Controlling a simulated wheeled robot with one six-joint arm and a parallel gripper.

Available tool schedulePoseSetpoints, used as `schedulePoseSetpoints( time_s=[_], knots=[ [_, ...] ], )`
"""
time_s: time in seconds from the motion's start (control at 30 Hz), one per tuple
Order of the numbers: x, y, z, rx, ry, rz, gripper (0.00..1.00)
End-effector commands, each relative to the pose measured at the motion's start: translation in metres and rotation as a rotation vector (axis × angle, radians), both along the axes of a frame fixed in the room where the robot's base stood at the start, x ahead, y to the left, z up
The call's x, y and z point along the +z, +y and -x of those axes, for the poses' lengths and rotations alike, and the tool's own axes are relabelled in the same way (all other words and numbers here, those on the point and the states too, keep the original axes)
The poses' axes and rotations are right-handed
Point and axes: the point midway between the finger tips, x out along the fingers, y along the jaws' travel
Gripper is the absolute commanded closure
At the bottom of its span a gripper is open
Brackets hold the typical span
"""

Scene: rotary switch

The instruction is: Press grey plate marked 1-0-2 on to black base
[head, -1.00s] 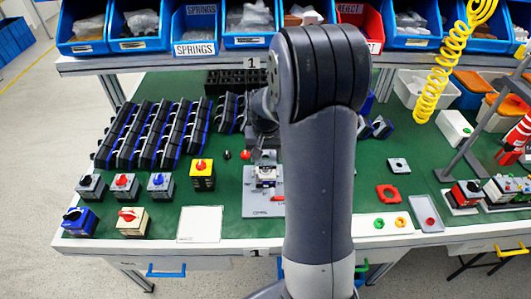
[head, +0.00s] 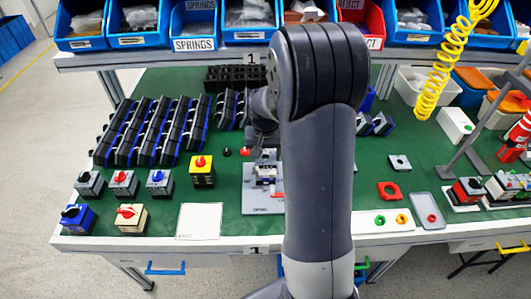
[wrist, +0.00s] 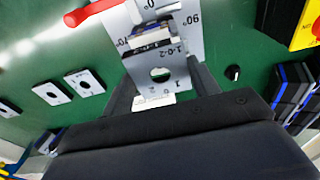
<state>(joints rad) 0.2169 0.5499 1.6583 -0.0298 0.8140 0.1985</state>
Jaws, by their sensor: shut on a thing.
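The grey plate (wrist: 178,88) with a round hole and a 1-0-2 marking is between the two fingers of my gripper (wrist: 162,88) in the wrist view. My gripper is shut on it. Just beyond it, a small switch body (wrist: 152,34) sits on the light grey fixture (wrist: 192,14) marked with angles. I cannot tell whether the plate touches the base, and little of the black base shows. In the head view the fixture (head: 258,203) lies on the green bench, with the switch body (head: 265,180) on it. My arm hides part of this area.
A red lever (wrist: 92,12) is at the fixture. A small black knob (head: 227,152) and a red one (head: 245,152) are nearby. A yellow switch box (head: 203,171) stands left of the fixture. A white sheet (head: 199,221) lies in front.

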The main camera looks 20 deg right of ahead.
Motion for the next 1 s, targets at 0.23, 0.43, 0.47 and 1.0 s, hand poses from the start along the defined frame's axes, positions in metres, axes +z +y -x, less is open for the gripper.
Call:
schedulePoseSetpoints(
  time_s=[0.23, 0.43, 0.47, 1.0],
  knots=[
    [-0.009, 0.0, 0.0, 0.0, 0.001, 0.0, 0.65],
    [-0.015, 0.0, 0.0, 0.0, 0.001, 0.0, 0.65],
    [-0.016, 0.0, 0.0, 0.0, 0.001, 0.0, 0.65],
    [-0.028, 0.0, 0.0, 0.0, 0.001, 0.0, 0.65]
  ],
)
